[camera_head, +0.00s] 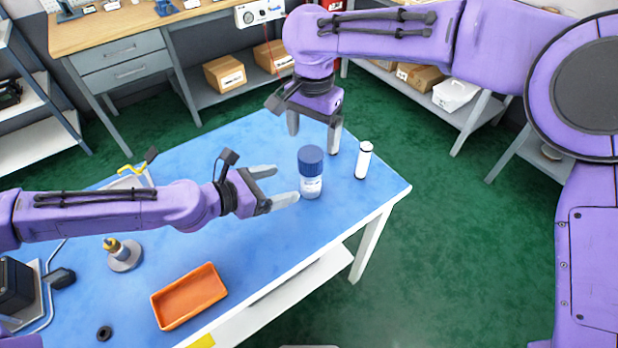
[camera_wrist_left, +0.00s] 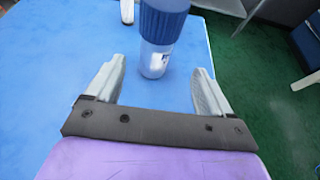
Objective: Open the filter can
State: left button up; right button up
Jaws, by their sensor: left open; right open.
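The filter can (camera_head: 311,184) stands upright on the blue table, a clear-white body with a ribbed dark blue lid (camera_head: 311,160) on top. In the left wrist view the can (camera_wrist_left: 155,60) stands just beyond and between the fingertips, its blue lid (camera_wrist_left: 164,18) cut by the top edge. My left gripper (camera_head: 286,184) is open, to the left of the can, its fingers pointing toward it; it also shows in the left wrist view (camera_wrist_left: 158,78). My right gripper (camera_head: 314,136) is open and points down, above and behind the can's lid. Neither gripper holds anything.
An orange tray (camera_head: 189,297), a round-based metal fitting (camera_head: 123,254) and a black ring (camera_head: 104,333) lie on the blue table (camera_head: 255,262). The front middle is clear.

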aim_at(302, 178)
jog(key=shift+f, duration=0.15)
pick_arm(q)
jog(key=x, duration=1)
jog(key=shift+w+f, duration=0.35)
pick_arm(e)
jog(key=shift+w+a+f, duration=0.1)
jog(key=shift+w+a, duration=0.1)
jog(key=shift+w, duration=0.05)
